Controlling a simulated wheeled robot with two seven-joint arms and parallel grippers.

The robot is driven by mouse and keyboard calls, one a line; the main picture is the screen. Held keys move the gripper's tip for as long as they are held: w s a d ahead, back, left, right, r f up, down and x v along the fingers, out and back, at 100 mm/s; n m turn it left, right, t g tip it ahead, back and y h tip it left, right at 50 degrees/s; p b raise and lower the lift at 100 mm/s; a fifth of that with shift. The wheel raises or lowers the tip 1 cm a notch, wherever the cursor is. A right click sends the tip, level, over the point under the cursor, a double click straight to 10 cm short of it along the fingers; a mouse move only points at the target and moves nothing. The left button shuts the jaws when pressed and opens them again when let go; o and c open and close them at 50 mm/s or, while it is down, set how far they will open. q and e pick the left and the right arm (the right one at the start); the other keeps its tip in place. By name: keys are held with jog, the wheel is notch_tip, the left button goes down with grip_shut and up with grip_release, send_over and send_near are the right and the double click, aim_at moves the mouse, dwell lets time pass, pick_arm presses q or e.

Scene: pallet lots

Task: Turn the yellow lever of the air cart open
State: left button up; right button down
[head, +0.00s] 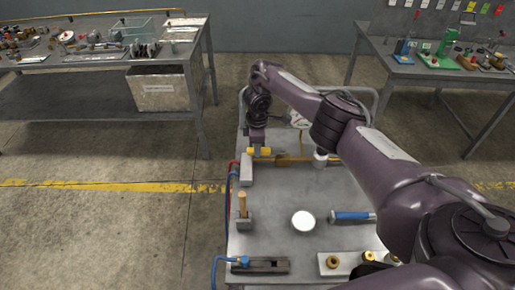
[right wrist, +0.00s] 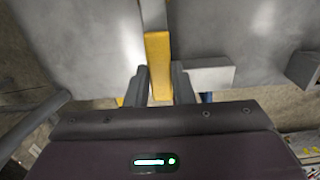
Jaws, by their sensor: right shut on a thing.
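The air cart (head: 268,203) stands in front of me with a grey top. Its yellow lever (head: 263,151) is at the back left of the cart, by a grey block and a yellow pipe. In the right wrist view the lever (right wrist: 157,52) runs up and down between my fingers. My right gripper (head: 257,147) is at the lever, and it is shut on it; in the right wrist view the two fingers (right wrist: 159,88) stand on either side of the lever. My left gripper is not in view.
On the cart are a wooden-handled tool (head: 242,205), a white round dish (head: 303,221), a blue-handled tool (head: 352,216) and brass fittings on a pale block (head: 345,265). Loaded workbenches stand at the back left (head: 100,68) and back right (head: 440,72). The floor left of the cart is clear.

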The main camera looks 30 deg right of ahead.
jog(key=shift+w+d+r, duration=0.1)
jog(key=shift+d, duration=0.05)
jog(key=c, duration=1.2)
grip_release()
jog(key=shift+c, duration=0.2)
notch_tip(320, 180, up, 8)
jog(key=p, duration=0.5)
jog(key=shift+f, duration=0.2)
